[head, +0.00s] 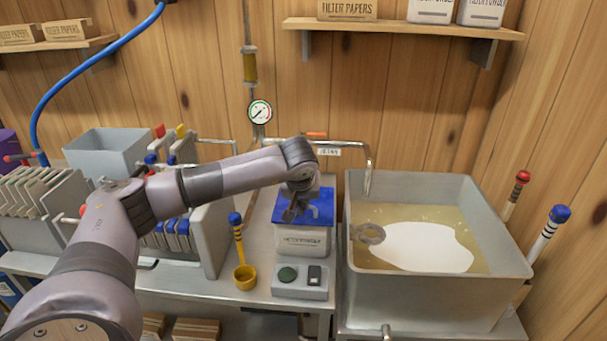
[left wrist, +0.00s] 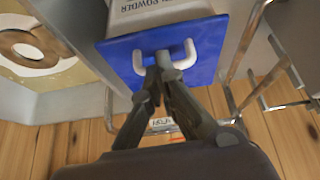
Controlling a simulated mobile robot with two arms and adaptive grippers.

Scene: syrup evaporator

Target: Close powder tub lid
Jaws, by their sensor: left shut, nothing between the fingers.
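The powder tub (head: 303,240) is a white box with dark lettering on the bench, left of the big pan. Its blue lid (head: 321,208) lies over the top of the tub; I cannot tell whether it is fully seated. In the left wrist view the blue lid (left wrist: 207,62) carries a white handle (left wrist: 189,52) with two bent arms. My left gripper (head: 291,214) is above the lid, pointing down. In the left wrist view its fingertips (left wrist: 162,70) are together at the handle, with nothing between them. My right gripper is not in view.
A grey pan (head: 430,300) of syrup with white foam stands close on the right, with a tap (head: 368,170) behind it. A switch box (head: 300,282) sits in front of the tub.

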